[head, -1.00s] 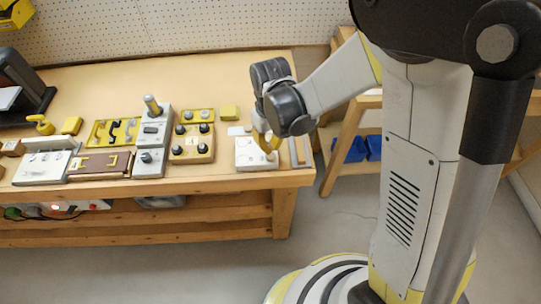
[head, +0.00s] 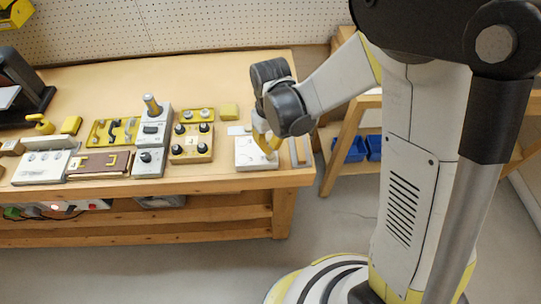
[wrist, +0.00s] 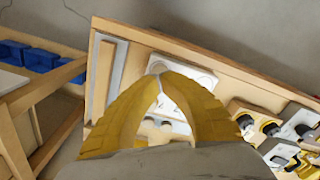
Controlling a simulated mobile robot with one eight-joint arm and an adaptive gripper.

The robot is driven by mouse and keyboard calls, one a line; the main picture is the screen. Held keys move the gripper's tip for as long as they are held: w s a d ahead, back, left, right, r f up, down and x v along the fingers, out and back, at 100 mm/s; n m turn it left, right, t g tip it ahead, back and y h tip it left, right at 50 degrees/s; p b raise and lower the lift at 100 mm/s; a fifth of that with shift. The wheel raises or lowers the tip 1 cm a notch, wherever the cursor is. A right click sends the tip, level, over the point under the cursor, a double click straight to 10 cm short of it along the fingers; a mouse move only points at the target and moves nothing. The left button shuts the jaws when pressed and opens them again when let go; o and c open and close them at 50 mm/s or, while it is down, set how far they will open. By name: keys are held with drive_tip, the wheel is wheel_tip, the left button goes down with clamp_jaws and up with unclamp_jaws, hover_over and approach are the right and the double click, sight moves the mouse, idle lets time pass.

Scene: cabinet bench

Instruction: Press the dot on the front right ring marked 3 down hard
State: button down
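A white panel (head: 248,158) lies flat near the right front corner of the bench; it also shows in the wrist view (wrist: 198,76) behind the fingertips. Small round rings are faintly visible on it, but their numbers and dots are too small to read. My gripper (head: 273,154) points down over the panel's right part. Its yellow fingers meet at the tips in the wrist view (wrist: 157,69), with nothing seen between them. The tips are at or just above the panel; I cannot tell whether they touch. They hide the surface beneath them.
A tan box with black knobs (head: 190,154) stands left of the panel, with grey switch boxes (head: 150,162) beyond it. A yellow block (head: 229,111) lies behind. A grey strip (head: 303,151) lies to the right, near the bench's right edge. Blue bins (head: 350,149) sit lower at right.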

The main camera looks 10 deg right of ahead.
sight(270, 155)
drive_tip(key=shift+f+b, duration=1.3)
drive_tip(key=shift+f, duration=0.2)
drive_tip(key=shift+f+b, duration=0.1)
drive_tip(key=shift+b, duration=0.9)
idle(3.1)
wheel_tip(270, 155, up, 11)
drive_tip(key=p, duration=0.8)
idle(0.4)
idle(0.4)
